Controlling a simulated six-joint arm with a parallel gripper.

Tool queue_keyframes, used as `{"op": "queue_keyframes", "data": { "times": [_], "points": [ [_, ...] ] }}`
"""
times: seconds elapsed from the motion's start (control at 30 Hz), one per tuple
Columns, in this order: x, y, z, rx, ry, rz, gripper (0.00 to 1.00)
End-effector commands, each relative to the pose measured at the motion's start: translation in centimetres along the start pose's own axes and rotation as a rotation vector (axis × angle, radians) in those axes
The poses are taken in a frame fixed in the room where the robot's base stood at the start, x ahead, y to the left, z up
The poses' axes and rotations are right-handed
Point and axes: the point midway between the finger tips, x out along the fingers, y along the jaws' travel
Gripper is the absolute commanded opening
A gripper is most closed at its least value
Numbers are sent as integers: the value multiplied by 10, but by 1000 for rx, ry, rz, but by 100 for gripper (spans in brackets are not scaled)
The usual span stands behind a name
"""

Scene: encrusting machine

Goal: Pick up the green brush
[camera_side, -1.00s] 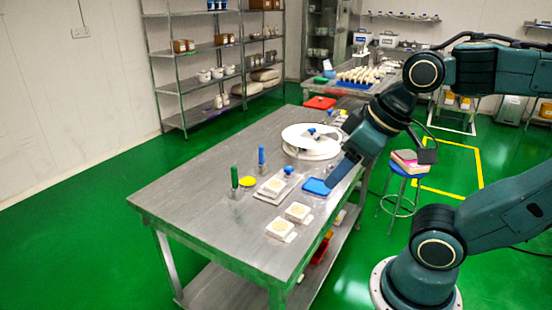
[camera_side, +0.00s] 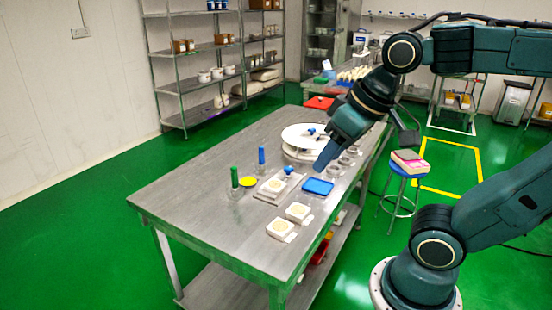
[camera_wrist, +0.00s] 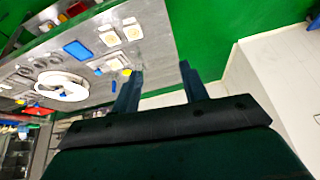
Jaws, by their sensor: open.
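The green brush (camera_side: 234,180) stands upright, handle up, on the steel table (camera_side: 190,204) near its left edge in the side view. A blue brush (camera_side: 261,158) stands behind it to the right. My gripper (camera_side: 319,166) is above the table, to the right of the green brush and well apart from it, near the blue tray. In the wrist view its fingers (camera_wrist: 161,70) are spread with nothing between them. I cannot make out the green brush in the wrist view; the left finger covers the area near the yellow disc (camera_wrist: 127,72).
A yellow disc (camera_side: 248,181) lies beside the green brush. A white turntable (camera_side: 298,133), a blue tray (camera_side: 317,187) and white square moulds (camera_side: 297,211) occupy the table's right side. The front-left tabletop is clear. A blue stool (camera_side: 409,171) stands right of the table.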

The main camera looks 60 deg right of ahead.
Motion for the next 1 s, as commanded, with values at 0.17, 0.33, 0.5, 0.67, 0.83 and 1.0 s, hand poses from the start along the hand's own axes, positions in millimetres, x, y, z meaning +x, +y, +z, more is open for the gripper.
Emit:
{"op": "queue_keyframes", "data": {
  "times": [0.17,0.33,0.5,0.67,0.83,1.0],
  "points": [
    [0,3,-38,114,-38,15,44],
    [5,7,-76,234,-73,33,44],
    [15,13,-113,352,-107,53,44],
    [30,21,-146,465,-137,75,44],
    [50,31,-179,584,-168,100,44],
    [74,43,-209,702,-198,128,44]
  ]
}}
